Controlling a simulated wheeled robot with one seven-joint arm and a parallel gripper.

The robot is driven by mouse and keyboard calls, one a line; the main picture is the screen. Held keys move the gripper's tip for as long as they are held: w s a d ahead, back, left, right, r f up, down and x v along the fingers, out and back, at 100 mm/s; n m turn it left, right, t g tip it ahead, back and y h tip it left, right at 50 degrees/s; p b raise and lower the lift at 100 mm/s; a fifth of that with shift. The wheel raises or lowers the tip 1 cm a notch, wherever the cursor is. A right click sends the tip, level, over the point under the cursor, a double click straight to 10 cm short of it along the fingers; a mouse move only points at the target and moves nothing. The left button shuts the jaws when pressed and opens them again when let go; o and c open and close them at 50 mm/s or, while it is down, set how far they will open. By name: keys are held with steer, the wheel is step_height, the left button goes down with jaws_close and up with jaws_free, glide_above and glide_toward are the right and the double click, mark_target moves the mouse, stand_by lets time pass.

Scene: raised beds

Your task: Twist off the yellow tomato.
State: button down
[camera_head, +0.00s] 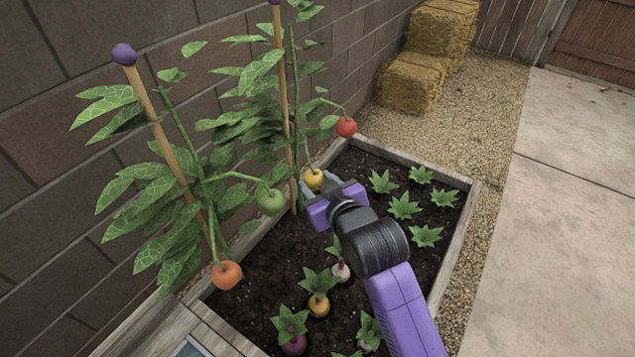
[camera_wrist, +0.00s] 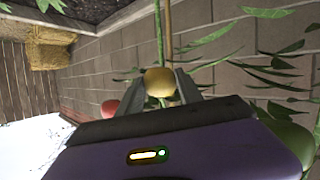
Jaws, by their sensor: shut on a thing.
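The yellow tomato (camera_head: 313,179) hangs by its green stem from the plant in the middle of the bed. My gripper (camera_head: 320,186) is at the tomato, reaching in from the lower right. In the wrist view the yellow tomato (camera_wrist: 160,82) sits between the two grey fingers of my gripper (camera_wrist: 161,88), which are shut on it. A green stem passes just behind the tomato there. In the head view the stem still runs down to the tomato from above. The fingers partly hide the tomato's lower side.
A red tomato (camera_head: 346,127), a green tomato (camera_head: 270,201) and an orange tomato (camera_head: 227,275) hang nearby. Wooden stakes (camera_head: 165,150) stand by the plants against the block wall (camera_head: 60,240). Several leafy plants and root vegetables grow in the soil. Hay bales (camera_head: 412,82) are behind.

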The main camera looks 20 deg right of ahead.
steer(key=shift+m, duration=0.7)
steer(key=shift+m+p, duration=0.3)
steer(key=shift+m, duration=0.8)
steer(key=shift+m, duration=0.3)
steer(key=shift+p, duration=0.35)
steer(key=shift+m, duration=1)
steer(key=shift+a+m+p, duration=0.1)
steer(key=shift+m+p, duration=0.35)
steer(key=shift+m, duration=0.65)
